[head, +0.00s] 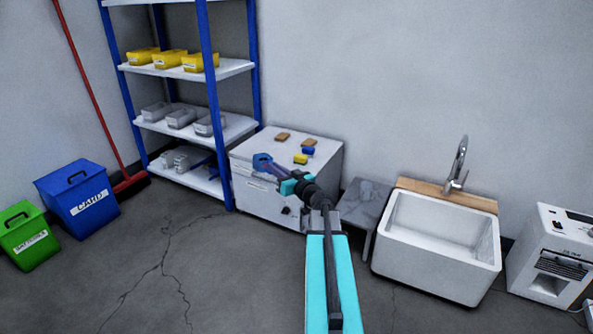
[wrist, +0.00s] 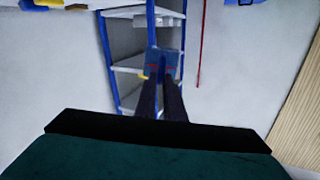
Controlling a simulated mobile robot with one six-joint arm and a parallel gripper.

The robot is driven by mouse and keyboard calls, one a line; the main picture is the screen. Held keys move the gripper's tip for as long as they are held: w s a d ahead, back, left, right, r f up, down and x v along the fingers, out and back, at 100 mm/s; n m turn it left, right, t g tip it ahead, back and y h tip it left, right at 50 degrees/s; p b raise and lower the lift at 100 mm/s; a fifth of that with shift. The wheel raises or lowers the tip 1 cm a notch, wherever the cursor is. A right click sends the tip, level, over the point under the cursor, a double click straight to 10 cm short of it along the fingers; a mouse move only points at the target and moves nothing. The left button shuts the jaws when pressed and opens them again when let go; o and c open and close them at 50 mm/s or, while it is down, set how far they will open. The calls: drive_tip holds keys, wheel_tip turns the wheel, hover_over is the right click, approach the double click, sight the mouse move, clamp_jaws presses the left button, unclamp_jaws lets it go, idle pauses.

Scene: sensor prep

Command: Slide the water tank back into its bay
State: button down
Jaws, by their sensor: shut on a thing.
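My gripper (head: 268,165) reaches out over the front of the white cabinet and is shut on a small blue thing (head: 261,159), which I take to be the water tank. In the wrist view my gripper (wrist: 161,82) has its two dark fingers closed on the same blue thing (wrist: 164,58), with red marks beside the fingertips. It is held up in the air. A white machine (head: 556,225) with a dark slotted front and a lower opening stands at the far right. I cannot tell whether its tank bay is in view.
The white cabinet (head: 325,148) carries small brown, blue and yellow pieces. A grey stand (head: 365,199) and a white sink (head: 435,262) lie between cabinet and machine. A blue-framed shelf (head: 209,95) and bins (head: 78,200) stand left. The floor at front left is clear.

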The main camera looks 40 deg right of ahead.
drive_tip(key=w+a+r+n+g+y, duration=0.1)
drive_tip(key=a+r+n+y, duration=0.3)
drive_tip(key=a, duration=0.8)
drive_tip(key=w+a+n+g+y, duration=0.15)
drive_tip(key=a+y, duration=0.35)
drive_tip(key=a, duration=0.8)
drive_tip(key=s+a+n+g+y, duration=0.2)
drive_tip(key=a+n+y, duration=0.1)
drive_tip(key=a, duration=0.7)
drive_tip(key=s+a+n+g+y, duration=0.3)
drive_tip(key=a+y, duration=0.1)
drive_tip(key=a, duration=0.7)
drive_tip(key=shift+s+a+n, duration=0.15)
drive_tip(key=shift+s+n, duration=0.1)
drive_tip(key=shift+n, duration=0.1)
drive_tip(key=shift+y, duration=0.3)
